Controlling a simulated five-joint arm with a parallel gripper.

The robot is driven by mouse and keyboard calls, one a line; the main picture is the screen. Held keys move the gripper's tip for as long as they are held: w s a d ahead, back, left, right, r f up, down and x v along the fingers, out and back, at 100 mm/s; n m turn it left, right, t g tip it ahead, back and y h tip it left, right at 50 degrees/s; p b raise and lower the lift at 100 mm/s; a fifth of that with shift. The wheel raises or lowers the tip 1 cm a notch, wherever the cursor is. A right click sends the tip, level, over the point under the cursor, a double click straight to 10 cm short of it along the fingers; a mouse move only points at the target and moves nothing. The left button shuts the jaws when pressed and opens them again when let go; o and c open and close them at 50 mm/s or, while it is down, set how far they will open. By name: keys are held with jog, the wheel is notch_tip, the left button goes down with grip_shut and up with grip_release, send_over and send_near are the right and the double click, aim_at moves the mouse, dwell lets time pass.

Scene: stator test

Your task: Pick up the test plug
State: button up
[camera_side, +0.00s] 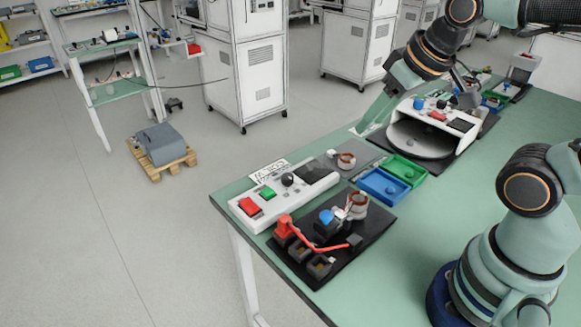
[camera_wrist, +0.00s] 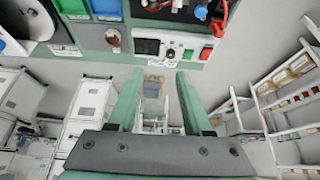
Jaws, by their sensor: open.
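In the side view, a red plug-like part (camera_side: 284,231) stands at the left of a black fixture plate (camera_side: 318,272); I take it for the test plug. A red cable (camera_side: 318,247) runs from it across the plate to a dark block (camera_side: 354,241). Part of the red cable also shows at the top of the wrist view (camera_wrist: 219,20). My gripper (camera_side: 372,118) is well behind and right of the plug, beside the round turntable. In the wrist view, the two green fingers of my gripper (camera_wrist: 158,74) are apart with nothing between them.
On the fixture plate stand a copper-wound stator (camera_side: 357,205), a blue-topped part (camera_side: 326,216) and open dark sockets (camera_side: 320,266). A white control box (camera_side: 318,187) lies behind. Blue (camera_side: 384,186) and green (camera_side: 405,169) trays sit to the right. The green table (camera_side: 420,235) is clear in front.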

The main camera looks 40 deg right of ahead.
jog(key=shift+o, duration=0.3)
jog(key=shift+o, duration=0.5)
jog(key=m+g, duration=0.6)
jog(key=m, duration=1.2)
send_over(285, 218)
jog(key=f, duration=1.5)
jog(key=shift+w+a, duration=0.15)
jog(key=shift+w, duration=0.05)
jog(key=shift+s+f, duration=0.15)
jog(key=shift+f, duration=2.6)
grip_shut()
